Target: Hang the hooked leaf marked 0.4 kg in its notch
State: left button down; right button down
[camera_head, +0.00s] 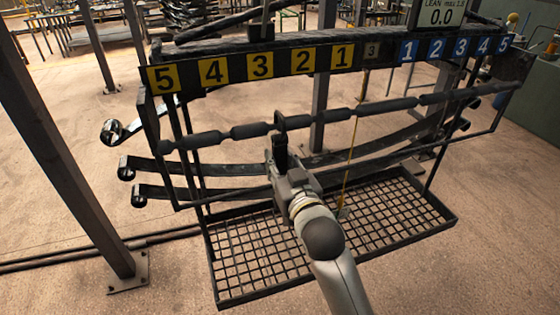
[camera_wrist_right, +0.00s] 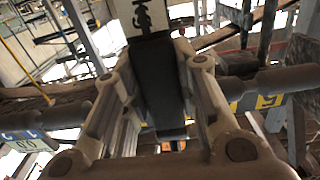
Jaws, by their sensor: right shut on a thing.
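My right gripper (camera_head: 281,160) is shut on a dark upright piece (camera_wrist_right: 157,75), which I take to be the shank of the hooked leaf. A pale label with black marks (camera_wrist_right: 143,14) shows above it in the wrist view; no 0.4 kg is readable. In the head view a dark hook (camera_head: 279,121) rises from the gripper to the notched bar (camera_head: 320,117), below the yellow 2 and 3 plates. I cannot tell whether it rests in a notch. Long dark curved leaves (camera_head: 225,169) stretch behind the gripper; which one is held is unclear. My left gripper is not in view.
Yellow plates (camera_head: 260,65) and blue plates (camera_head: 435,49) mark the rack's top beam. A mesh tray (camera_head: 237,262) lies below. A dark post (camera_head: 65,165) stands left. Rolled leaf ends (camera_head: 113,131) stick out left.

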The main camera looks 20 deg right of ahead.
jog(key=shift+f, duration=0.25)
jog(key=shift+w, duration=0.1)
jog(key=shift+w, duration=2.1)
jog(key=shift+r+p, duration=0.1)
jog(key=shift+p, duration=0.25)
jog(key=shift+f, duration=0.2)
notch_tip(320, 180, down, 2)
jog(key=shift+f+b, duration=0.15)
jog(key=shift+b, duration=0.75)
